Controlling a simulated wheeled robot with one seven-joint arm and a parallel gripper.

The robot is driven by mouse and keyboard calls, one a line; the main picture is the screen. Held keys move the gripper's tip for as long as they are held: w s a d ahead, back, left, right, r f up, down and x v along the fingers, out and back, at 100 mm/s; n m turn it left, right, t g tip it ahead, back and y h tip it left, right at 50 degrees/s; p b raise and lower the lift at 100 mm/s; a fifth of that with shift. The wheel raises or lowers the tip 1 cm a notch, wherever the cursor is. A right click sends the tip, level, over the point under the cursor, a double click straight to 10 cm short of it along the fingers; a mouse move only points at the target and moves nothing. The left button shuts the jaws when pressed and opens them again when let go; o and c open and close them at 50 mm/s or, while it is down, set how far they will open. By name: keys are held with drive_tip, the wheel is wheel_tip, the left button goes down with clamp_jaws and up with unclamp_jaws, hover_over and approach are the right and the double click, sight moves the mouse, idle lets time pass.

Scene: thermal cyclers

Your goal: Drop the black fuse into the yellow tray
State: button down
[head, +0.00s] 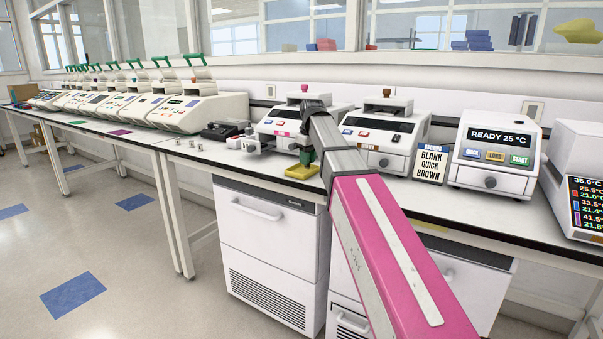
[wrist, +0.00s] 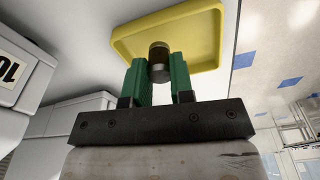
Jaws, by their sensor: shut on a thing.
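The yellow tray (head: 302,172) lies on the white bench near its front edge, below my gripper (head: 306,157) in the head view. In the wrist view the tray (wrist: 205,25) fills the top middle, behind the fingertips. My gripper (wrist: 160,72) has green fingers shut on the black fuse (wrist: 158,51), a small dark cylinder with a metallic end. The fuse is seen against the tray's floor. I cannot tell whether it touches the tray. In the head view the fuse is not distinguishable.
White cyclers (head: 382,135) stand behind my arm, with a READY display unit (head: 495,155) to the right. A black device (head: 222,131) and small parts lie left of the tray. The bench's front edge (head: 258,175) is close to the tray.

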drive_tip(key=shift+f, duration=0.4)
drive_tip(key=c, duration=0.9)
unclamp_jaws()
wheel_tip(320, 180, up, 11)
drive_tip(key=s, duration=0.1)
drive_tip(key=shift+d+f, duration=0.15)
drive_tip(key=shift+d, duration=0.3)
drive_tip(key=shift+s, duration=0.1)
